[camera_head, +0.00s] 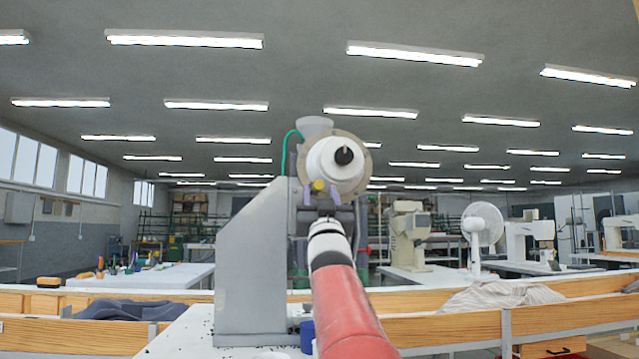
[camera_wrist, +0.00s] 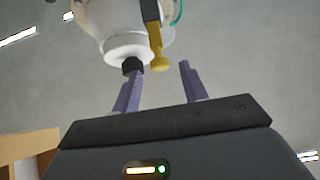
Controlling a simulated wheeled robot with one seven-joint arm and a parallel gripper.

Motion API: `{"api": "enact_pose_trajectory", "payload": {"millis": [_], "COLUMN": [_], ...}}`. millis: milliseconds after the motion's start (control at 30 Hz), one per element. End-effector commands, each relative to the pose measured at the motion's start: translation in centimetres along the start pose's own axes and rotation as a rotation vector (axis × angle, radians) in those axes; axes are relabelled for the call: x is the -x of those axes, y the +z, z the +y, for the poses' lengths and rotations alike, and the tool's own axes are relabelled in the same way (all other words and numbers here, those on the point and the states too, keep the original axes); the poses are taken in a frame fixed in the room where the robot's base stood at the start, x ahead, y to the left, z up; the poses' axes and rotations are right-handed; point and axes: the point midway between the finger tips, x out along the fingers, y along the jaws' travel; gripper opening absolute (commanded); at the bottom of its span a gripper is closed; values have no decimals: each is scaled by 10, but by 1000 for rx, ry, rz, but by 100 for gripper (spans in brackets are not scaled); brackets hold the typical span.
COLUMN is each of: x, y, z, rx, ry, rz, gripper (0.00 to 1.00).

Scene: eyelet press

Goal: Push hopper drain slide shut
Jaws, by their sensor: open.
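The eyelet press (camera_head: 248,265) is a grey upright machine with a white round hopper (camera_head: 324,160) at its top, which also shows in the wrist view (camera_wrist: 118,25). A dark strip with a yellow knob (camera_wrist: 160,64), apparently the drain slide, runs down the hopper's side; the knob shows in the head view (camera_head: 318,186). A black knob (camera_head: 344,155) sits at the hopper's middle. My gripper (camera_wrist: 160,68) is open, its purple fingers apart. The yellow knob appears between the fingertips in the picture; contact cannot be told. The slide's far end is hidden.
A green tube (camera_head: 285,150) curves beside the hopper. The press stands on a white bench (camera_head: 185,335) with a blue cup-like item (camera_head: 307,337) near its base. Wooden rails (camera_head: 450,328) cross behind. Open air lies on both sides of the hopper.

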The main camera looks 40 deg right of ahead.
Motion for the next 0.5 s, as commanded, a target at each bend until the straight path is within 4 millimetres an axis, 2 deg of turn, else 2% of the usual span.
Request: {"api": "enact_pose_trajectory", "payload": {"millis": [33, 133, 467, 500], "x": [-9, -17, -20, -20], "y": [-2, -1, 0, 0], "z": [0, 0, 0, 0], "rx": [-1, 0, 1, 0], "ry": [0, 0, 0, 0], "rz": [0, 0, -1, 0], "gripper": [43, 43, 43, 39]}}
